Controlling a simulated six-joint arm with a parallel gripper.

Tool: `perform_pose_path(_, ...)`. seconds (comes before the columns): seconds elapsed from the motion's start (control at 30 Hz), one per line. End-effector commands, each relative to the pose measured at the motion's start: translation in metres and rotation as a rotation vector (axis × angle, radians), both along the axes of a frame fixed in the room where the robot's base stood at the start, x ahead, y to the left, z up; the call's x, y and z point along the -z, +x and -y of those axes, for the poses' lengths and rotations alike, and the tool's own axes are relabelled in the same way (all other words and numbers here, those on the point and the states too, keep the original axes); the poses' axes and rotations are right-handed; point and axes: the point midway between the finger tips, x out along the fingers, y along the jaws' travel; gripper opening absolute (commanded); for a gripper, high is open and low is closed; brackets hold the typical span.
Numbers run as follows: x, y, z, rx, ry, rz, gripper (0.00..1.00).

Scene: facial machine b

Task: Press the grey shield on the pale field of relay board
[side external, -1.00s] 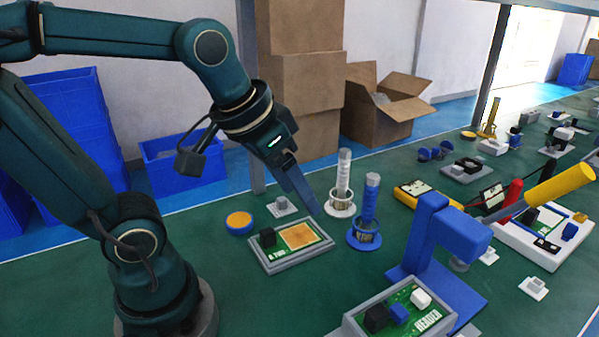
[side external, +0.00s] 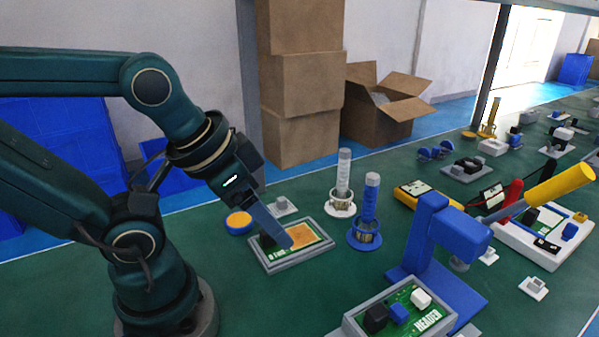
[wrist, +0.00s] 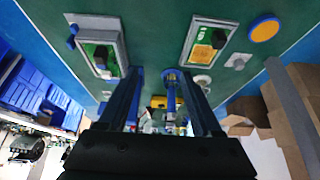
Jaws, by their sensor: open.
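The board (side external: 270,262) with a tan-orange field (side external: 305,236) and a dark block lies flat in a grey frame at the middle of the table; its printed label is too small to read. It also shows at the upper right of the wrist view (wrist: 192,45). A small grey piece on a pale base (side external: 282,207), which looks like the shield, lies behind the board, apart from it; the wrist view shows it too (wrist: 238,61). My gripper (side external: 287,245) points down, its tips overlapping the board in the side view; height above it cannot be told. The wrist view shows its fingers (wrist: 162,74) apart and empty.
An orange-topped blue disc (side external: 238,222) lies left of the board. A white stand (side external: 341,208) and a blue stand (side external: 365,238) rise to its right. A blue press (side external: 430,240) and a framed board marked HEADER (side external: 400,312) stand at the front right. Front-left table is clear.

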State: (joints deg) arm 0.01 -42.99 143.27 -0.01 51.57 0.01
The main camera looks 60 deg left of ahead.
Motion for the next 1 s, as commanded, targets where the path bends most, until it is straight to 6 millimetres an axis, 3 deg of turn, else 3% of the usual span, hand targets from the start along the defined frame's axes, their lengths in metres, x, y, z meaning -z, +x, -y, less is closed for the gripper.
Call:
perform_pose_path(0.4,0.000,0.000,0.000,0.000,0.000,0.000,0.66)
perform_pose_path(0.47,0.000,0.000,0.000,0.000,0.001,-0.001,0.47)
perform_pose_path(0.57,-0.003,0.005,-0.003,-0.005,0.007,-0.012,0.47)
perform_pose_path(0.77,-0.019,0.036,-0.025,-0.021,0.046,-0.094,0.47)
perform_pose_path(1.0,-0.027,0.085,-0.075,-0.029,0.078,-0.229,0.47)
